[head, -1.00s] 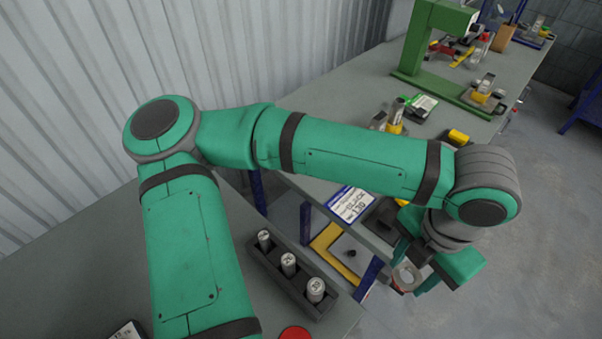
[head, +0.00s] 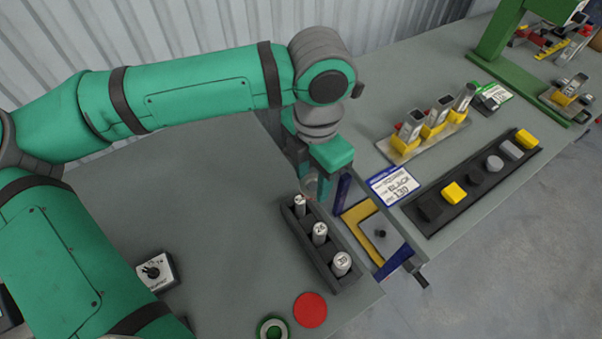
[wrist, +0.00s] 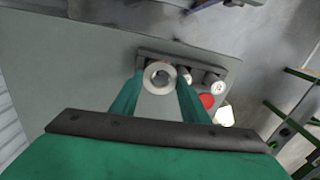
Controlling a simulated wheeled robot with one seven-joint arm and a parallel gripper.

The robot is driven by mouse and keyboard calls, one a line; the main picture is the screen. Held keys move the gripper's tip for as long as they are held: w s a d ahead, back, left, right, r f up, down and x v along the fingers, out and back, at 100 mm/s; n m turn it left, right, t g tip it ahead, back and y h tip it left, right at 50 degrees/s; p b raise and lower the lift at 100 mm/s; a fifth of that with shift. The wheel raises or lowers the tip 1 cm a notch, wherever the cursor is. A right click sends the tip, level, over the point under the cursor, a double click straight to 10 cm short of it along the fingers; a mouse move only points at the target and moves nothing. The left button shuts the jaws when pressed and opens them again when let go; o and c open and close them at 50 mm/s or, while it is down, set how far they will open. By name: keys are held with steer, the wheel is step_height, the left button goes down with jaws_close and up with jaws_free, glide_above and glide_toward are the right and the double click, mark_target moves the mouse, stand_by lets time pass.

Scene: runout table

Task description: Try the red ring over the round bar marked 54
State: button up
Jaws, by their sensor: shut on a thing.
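My gripper (head: 316,188) is shut on a ring (wrist: 148,78), over the far end of the bar rack. Three silver round bars, far (head: 300,205), middle (head: 320,233) and near (head: 341,263), stand upright in a dark rack (head: 335,285). Their end marks are too small to read surely. In the wrist view the ring overlaps the rack's left part; its height above the far bar cannot be told. A flat red disc (head: 311,310) lies near the rack's near end.
A green-rimmed ring (head: 271,328) lies left of the red disc. A small dial box (head: 155,271) stands on the grey table (head: 215,225). Right of the rack are a yellow corner frame (head: 352,222), a card (head: 394,186) and a dark tray of blocks (head: 427,213).

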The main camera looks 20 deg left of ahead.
mark_target(300, 200)
steer(key=shift+s+a+r, duration=0.15)
steer(key=shift+a, duration=1.15)
steer(key=shift+f, duration=2.7)
steer(key=shift+s+d, duration=0.1)
steer(key=shift+s, duration=0.05)
steer(key=shift+f, duration=0.65)
